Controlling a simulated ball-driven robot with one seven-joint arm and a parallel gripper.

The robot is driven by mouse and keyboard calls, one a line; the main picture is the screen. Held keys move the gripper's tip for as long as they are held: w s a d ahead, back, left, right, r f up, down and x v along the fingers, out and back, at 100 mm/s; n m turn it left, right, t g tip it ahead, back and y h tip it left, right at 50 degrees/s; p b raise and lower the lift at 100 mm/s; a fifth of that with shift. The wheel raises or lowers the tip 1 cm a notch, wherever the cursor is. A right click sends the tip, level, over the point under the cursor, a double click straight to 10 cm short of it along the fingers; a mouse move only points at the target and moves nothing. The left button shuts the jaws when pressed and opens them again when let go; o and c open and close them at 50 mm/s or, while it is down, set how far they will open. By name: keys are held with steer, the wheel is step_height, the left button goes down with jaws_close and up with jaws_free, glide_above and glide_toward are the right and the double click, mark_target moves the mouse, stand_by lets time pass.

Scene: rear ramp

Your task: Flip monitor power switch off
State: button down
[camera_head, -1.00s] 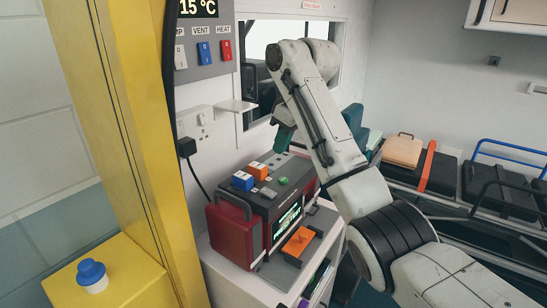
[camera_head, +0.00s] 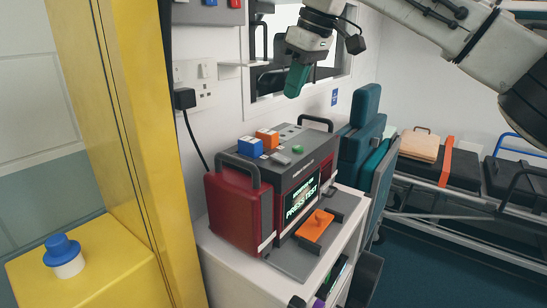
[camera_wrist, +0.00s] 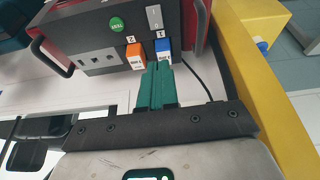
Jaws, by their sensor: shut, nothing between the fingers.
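The monitor (camera_head: 230,207) is a red and dark grey box with carry handles. Its lit screen (camera_head: 301,199) reads "PRESS TEST". On its top is a small grey switch (camera_head: 280,158), which also shows in the wrist view (camera_wrist: 154,17); I cannot tell its setting. A green button (camera_head: 298,149) is near it, marked "TEST" in the wrist view (camera_wrist: 117,24). My gripper (camera_head: 292,93) has green fingers, shut and empty, above and behind the monitor's top, apart from it. In the wrist view the fingertips (camera_wrist: 158,66) point toward the blue and orange blocks.
A blue block (camera_head: 250,146) and an orange block (camera_head: 267,138) sit on the monitor's top. An orange handle (camera_head: 316,225) lies on a grey plate before the screen. A black plug and cable (camera_head: 185,99) hang at the wall socket. A yellow post (camera_head: 115,110) stands left.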

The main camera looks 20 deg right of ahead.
steer(key=shift+d+f, duration=0.15)
steer(key=shift+f, duration=0.05)
glide_above(275, 155)
steer(key=s, duration=0.1)
steer(key=f, duration=1.1)
steer(key=shift+s+d+f, duration=0.15)
steer(key=shift+d+f, duration=0.2)
steer(key=shift+d, duration=0.05)
steer(key=shift+a+f, duration=0.1)
steer(key=shift+f, duration=0.75)
